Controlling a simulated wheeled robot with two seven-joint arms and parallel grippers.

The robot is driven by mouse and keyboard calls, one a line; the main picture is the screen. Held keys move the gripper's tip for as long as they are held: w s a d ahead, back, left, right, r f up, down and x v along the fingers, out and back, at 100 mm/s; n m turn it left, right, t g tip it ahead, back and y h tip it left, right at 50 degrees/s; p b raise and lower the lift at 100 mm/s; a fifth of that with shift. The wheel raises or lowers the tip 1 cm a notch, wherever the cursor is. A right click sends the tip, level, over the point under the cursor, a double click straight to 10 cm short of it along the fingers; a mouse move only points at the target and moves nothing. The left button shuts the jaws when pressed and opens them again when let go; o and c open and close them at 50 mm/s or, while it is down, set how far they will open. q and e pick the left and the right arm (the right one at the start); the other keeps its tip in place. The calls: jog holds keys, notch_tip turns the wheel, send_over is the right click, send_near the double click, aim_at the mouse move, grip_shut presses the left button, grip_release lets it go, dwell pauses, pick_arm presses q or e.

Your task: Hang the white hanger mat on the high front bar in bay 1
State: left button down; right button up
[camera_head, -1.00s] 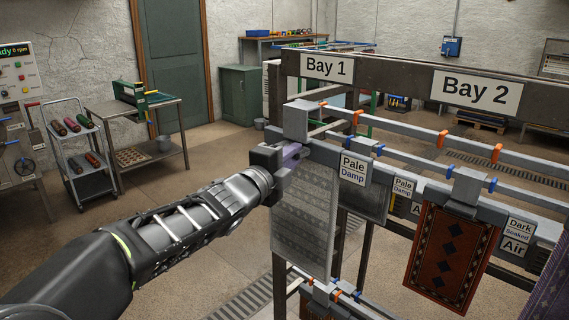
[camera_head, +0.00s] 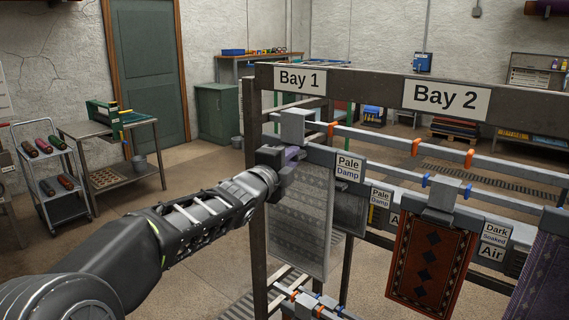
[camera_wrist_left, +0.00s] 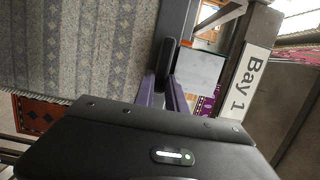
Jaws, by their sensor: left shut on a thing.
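The pale grey-white patterned mat (camera_head: 300,230) hangs upright at the left end of the rack, below the Bay 1 sign (camera_head: 299,79). My left gripper (camera_head: 289,160) is shut at the mat's top left, on its dark hanger. In the left wrist view, the purple fingers (camera_wrist_left: 166,92) close around a dark upright part of the hanger (camera_wrist_left: 168,58), with the mat (camera_wrist_left: 80,45) to the left. A grey block (camera_head: 293,125) shows just above the gripper. The gripper hides whether the hanger rests on the high front bar (camera_head: 372,172). My right gripper is not in view.
A dark red rug (camera_head: 428,262) and a purple rug (camera_head: 540,280) hang farther right, under Bay 2 (camera_head: 446,97). A "Pale Damp" label (camera_head: 348,168) is right of the mat. Lower bars (camera_head: 318,305) run below. Open floor lies left, before a cart (camera_head: 50,180) and table (camera_head: 112,135).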

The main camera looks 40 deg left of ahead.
aim_at(306, 163)
pick_arm(q)
jog(key=shift+w, duration=1.45)
jog(key=shift+w+r, duration=0.1)
jog(key=shift+w, duration=2.15)
notch_tip(306, 163, down, 2)
jog(key=b, duration=0.3)
jog(key=shift+s, duration=0.1)
jog(key=shift+s, duration=0.2)
jog(key=shift+f+b, duration=0.6)
jog(key=shift+b, duration=0.35)
